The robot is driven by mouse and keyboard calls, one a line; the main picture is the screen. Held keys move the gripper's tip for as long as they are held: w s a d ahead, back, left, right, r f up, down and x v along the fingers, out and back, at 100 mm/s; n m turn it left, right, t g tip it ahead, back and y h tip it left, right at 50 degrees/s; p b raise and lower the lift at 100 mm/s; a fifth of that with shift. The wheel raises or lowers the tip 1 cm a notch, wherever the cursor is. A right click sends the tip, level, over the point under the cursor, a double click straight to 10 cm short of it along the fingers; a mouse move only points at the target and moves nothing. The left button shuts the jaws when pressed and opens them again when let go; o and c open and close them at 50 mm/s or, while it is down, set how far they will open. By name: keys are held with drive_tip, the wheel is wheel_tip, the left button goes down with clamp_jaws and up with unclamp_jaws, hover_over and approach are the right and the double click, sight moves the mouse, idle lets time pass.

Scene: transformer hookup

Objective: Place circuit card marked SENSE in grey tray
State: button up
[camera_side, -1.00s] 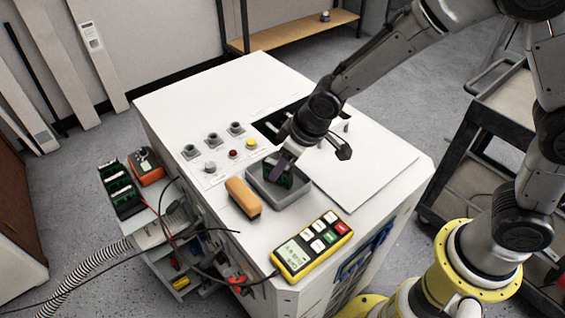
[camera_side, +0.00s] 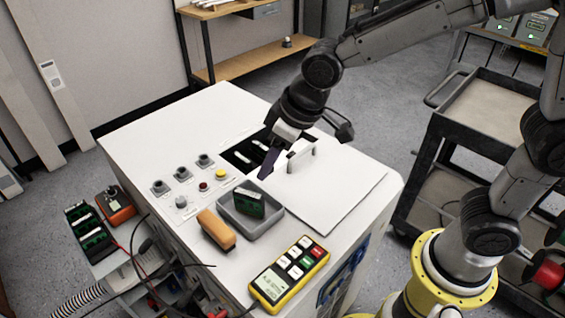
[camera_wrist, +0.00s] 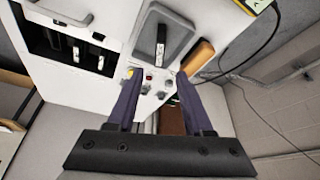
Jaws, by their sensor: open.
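The grey tray (camera_side: 265,228) sits on top of the white cabinet. A green circuit card (camera_side: 249,203) stands on edge inside it, slightly tilted; its marking cannot be read. In the wrist view the card (camera_wrist: 161,42) shows as a narrow edge inside the tray (camera_wrist: 181,42). My gripper (camera_side: 267,170) is above and behind the tray in the side view, clear of the card. In the wrist view my gripper (camera_wrist: 155,74) has its two purple fingers spread with nothing between them.
A dark open bay (camera_side: 245,152) with pale handles lies behind the tray. A lifted-off white panel with a handle (camera_side: 301,157) is to its right. A tan brush-like block (camera_side: 216,229) and a yellow meter (camera_side: 289,272) are in front. Knobs and buttons (camera_side: 204,186) are left.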

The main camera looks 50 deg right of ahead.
drive_tip(key=s+d+r+m, duration=0.2)
drive_tip(key=s+d, duration=0.6)
drive_tip(key=s, duration=0.1)
drive_tip(key=s+d+r+m+t+h, duration=0.1)
drive_tip(key=s+d+r+m, duration=0.1)
drive_tip(key=s+d, duration=0.5)
drive_tip(key=s+r, duration=0.1)
drive_tip(key=s, duration=0.2)
drive_tip(key=shift+s+d+r+t+h, duration=0.2)
drive_tip(key=shift+s+d+t+h, duration=0.05)
drive_tip(key=shift+d+t+h, duration=0.1)
